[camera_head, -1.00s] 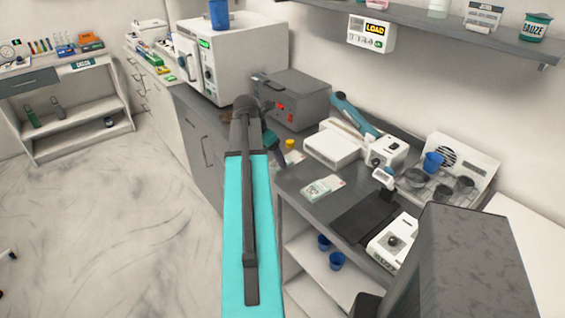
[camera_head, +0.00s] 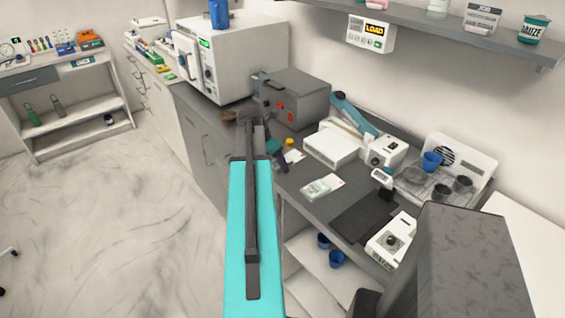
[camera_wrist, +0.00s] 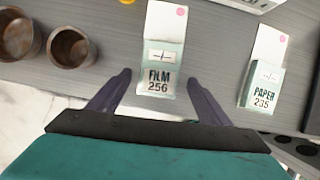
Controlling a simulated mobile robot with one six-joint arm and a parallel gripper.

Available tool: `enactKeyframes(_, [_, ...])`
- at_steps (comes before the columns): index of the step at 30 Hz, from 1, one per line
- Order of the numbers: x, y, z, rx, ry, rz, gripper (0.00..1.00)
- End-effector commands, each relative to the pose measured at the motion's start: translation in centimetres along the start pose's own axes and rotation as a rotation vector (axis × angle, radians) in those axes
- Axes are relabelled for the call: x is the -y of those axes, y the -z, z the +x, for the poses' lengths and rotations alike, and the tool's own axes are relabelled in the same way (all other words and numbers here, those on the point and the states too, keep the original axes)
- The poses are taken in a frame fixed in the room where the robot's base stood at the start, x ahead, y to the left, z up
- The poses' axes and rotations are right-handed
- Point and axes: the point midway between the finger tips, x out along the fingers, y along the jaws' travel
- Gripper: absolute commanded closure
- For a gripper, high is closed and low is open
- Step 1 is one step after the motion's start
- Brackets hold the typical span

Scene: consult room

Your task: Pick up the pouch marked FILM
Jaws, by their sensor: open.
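The pouch marked FILM (camera_wrist: 158,78) lies flat on the grey counter in the wrist view, with a pale green lower part, "FILM 256" and a pink dot on its white top. My gripper (camera_wrist: 160,80) is open, its two dark fingers on either side of the pouch's lower part in the picture. Nothing is held. I cannot tell how high the fingertips are above the counter. In the head view, a small pale pouch (camera_head: 293,156) shows just right of my gripper (camera_head: 273,147), its label too small to read; the fingers are not clear there.
A similar pouch marked PAPER (camera_wrist: 262,75) lies to the right. Two brown cups (camera_wrist: 70,47) stand close on the left. A grey box with red controls (camera_head: 295,98) stands behind the gripper area. The counter between the two pouches is clear.

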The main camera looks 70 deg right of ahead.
Motion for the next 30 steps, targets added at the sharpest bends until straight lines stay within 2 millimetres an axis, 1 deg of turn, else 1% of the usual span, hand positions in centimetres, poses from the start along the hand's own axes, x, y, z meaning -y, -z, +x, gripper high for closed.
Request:
enactKeyframes(2, [0.0,0.0,0.0,0.000,0.000,0.000,0.28])
enactKeyframes(3, [0.0,0.0,0.0,0.000,0.000,0.000,0.30])
enactKeyframes(10, [0.0,0.0,0.0,0.000,0.000,0.000,0.69])
enactKeyframes(22, [-0.1,-0.1,-0.2,0.001,-0.001,-0.001,0.69])
enactKeyframes(30, [-0.1,-0.6,-1.4,0.001,-0.001,-0.001,0.69])
